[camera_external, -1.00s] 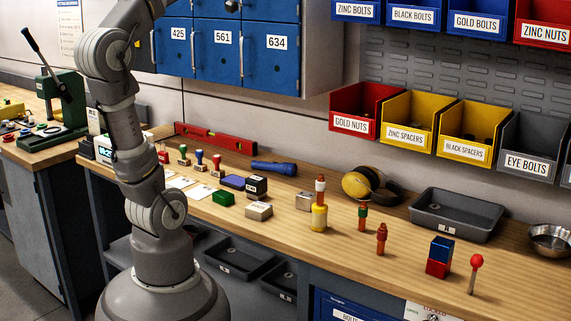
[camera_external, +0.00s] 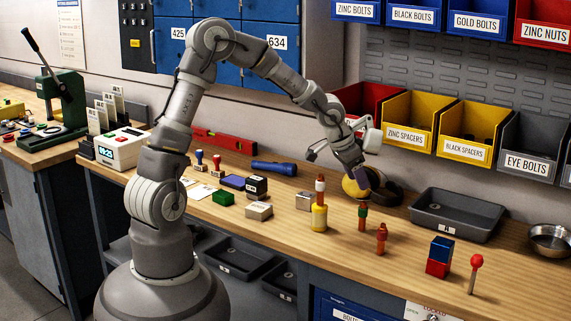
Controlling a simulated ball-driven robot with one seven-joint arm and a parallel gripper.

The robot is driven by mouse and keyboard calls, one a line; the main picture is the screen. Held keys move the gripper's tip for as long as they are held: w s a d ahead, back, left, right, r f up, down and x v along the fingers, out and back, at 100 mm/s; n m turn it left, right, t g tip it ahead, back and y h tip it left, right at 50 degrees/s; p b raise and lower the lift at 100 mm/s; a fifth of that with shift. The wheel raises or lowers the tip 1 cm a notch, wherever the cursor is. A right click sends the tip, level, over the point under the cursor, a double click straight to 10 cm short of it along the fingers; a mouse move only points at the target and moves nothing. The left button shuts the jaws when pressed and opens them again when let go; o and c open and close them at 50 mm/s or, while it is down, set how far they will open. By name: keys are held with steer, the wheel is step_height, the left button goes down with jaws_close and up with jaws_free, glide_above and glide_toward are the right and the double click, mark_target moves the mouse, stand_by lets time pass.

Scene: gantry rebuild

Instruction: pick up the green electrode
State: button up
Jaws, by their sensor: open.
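The green electrode (camera_external: 362,216) stands upright on the wooden bench, an orange-brown peg with a green band around its middle. My gripper (camera_external: 337,167) is open and empty, above and a little to the left of it in the picture. One finger is close over the electrode's top; I cannot tell the exact gap in depth. The electrode is in clear view, apart from the gripper.
A similar red-brown electrode (camera_external: 382,238) stands just in front to the right. A yellow-based peg (camera_external: 319,217) stands to the left. Yellow ear defenders (camera_external: 353,187) lie behind, partly hidden by my gripper. A grey tray (camera_external: 456,214) is to the right.

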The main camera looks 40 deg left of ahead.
mark_target(362, 204)
steer(key=shift+m+g, duration=0.3)
steer(key=shift+g, duration=0.3)
steer(key=f, duration=0.2)
steer(key=s+d+f+b, duration=0.1)
steer(key=f, duration=0.1)
steer(key=d+f, duration=0.1)
steer(key=f, duration=0.1)
steer(key=shift+s+d, duration=0.2)
steer(key=b+x, duration=0.2)
steer(key=x, duration=0.3)
steer(key=shift+w, duration=0.15)
steer(key=shift+r, duration=0.1)
jaws_close()
